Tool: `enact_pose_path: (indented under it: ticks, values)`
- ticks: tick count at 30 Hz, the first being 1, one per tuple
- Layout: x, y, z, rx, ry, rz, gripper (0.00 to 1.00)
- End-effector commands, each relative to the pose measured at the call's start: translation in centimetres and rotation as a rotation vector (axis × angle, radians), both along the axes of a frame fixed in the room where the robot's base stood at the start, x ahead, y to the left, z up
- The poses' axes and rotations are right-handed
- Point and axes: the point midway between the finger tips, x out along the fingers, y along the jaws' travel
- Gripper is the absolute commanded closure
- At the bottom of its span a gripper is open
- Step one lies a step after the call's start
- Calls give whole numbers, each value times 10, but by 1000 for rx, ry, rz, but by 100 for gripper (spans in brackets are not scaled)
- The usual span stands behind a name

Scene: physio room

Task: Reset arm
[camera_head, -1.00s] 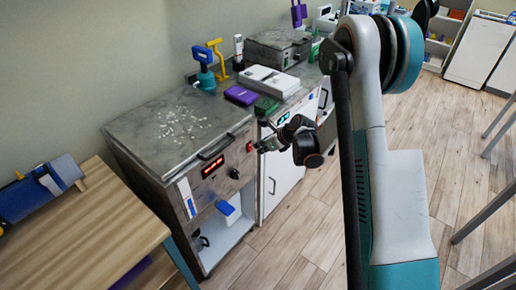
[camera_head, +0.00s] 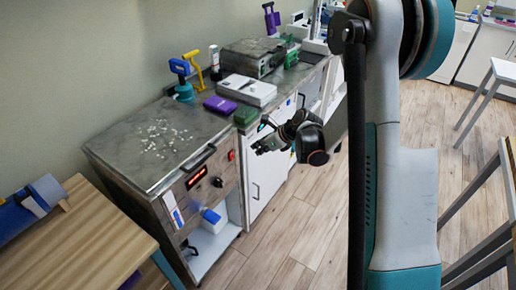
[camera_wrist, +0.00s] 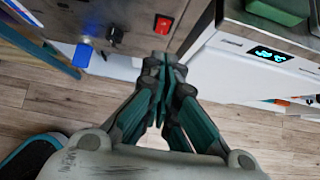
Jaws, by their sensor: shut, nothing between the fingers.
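My gripper (camera_head: 268,146) is in front of the cabinets in the head view, near the front corner of the metal-topped cabinet. In the wrist view my gripper (camera_wrist: 162,62) has its fingers together with nothing between them. The fingertips point at the gap between the metal cabinet (camera_wrist: 120,12) with a red switch (camera_wrist: 163,24) and the white unit (camera_wrist: 235,70) with a lit display. They look apart from both fronts. My arm fills the right middle of the head view.
The metal cabinet (camera_head: 125,140) has a knob, a red display and an open lower shelf. A purple box (camera_head: 220,104), a white device (camera_head: 246,90) and a green box (camera_head: 246,117) stand on the counter. A wooden table (camera_head: 75,245) is at left. Floor (camera_head: 295,225) is open between cabinets and my arm.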

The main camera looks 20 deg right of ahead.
Motion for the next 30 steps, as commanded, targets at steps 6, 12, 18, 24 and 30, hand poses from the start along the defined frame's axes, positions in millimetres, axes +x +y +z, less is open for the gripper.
enact_pose_path:
  ticks: [6, 12, 18, 24, 30]
  values:
    - [0, 0, 0, 0, 0, 0, 100]
    - [-6, 6, 20, -64, -29, 63, 100]
    - [-31, 21, 75, -273, -122, 271, 100]
    - [-66, 37, 126, -504, -218, 514, 100]
    - [-107, 50, 169, -729, -307, 764, 100]
